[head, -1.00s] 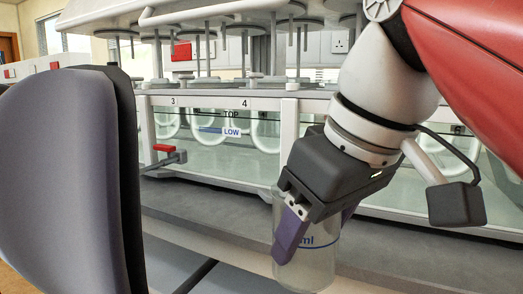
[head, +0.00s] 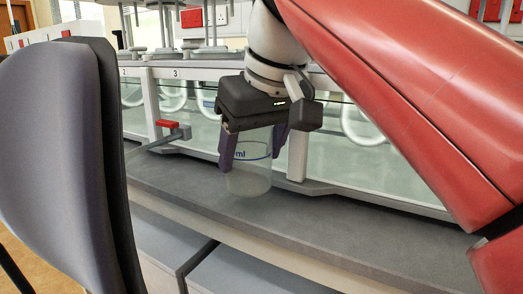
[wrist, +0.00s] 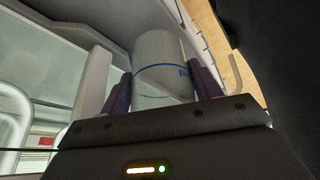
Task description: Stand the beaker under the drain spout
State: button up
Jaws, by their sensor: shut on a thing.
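The clear glass beaker (head: 250,178) with a blue line and "ml" marking is upright over the grey bench in the head view. My gripper (head: 254,150) is shut on it, with a purple finger on each side of its upper part. I cannot tell whether its base touches the bench. The beaker also shows between the fingers in the wrist view (wrist: 160,62). The drain spout (head: 158,142) appears as a grey tube with a red-handled tap (head: 168,123) on the tank front, left of the beaker and apart from it.
The glass-fronted water bath (head: 205,120) runs along the back of the grey bench (head: 190,195). A dark chair back (head: 50,150) fills the left foreground. Bench between the spout and the beaker is clear.

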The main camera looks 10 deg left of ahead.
aim_at(237, 161)
jog(key=w+a, duration=0.3)
jog(key=shift+w+p, duration=0.15)
jog(key=shift+p, duration=0.2)
jog(key=shift+w+f, duration=0.1)
jog(key=shift+f+b, duration=0.65)
jog(key=shift+f, duration=0.95)
jog(key=shift+f, duration=0.1)
jog(key=shift+f, duration=0.15)
jog(key=o, duration=1.2)
jog(key=shift+c, duration=0.2)
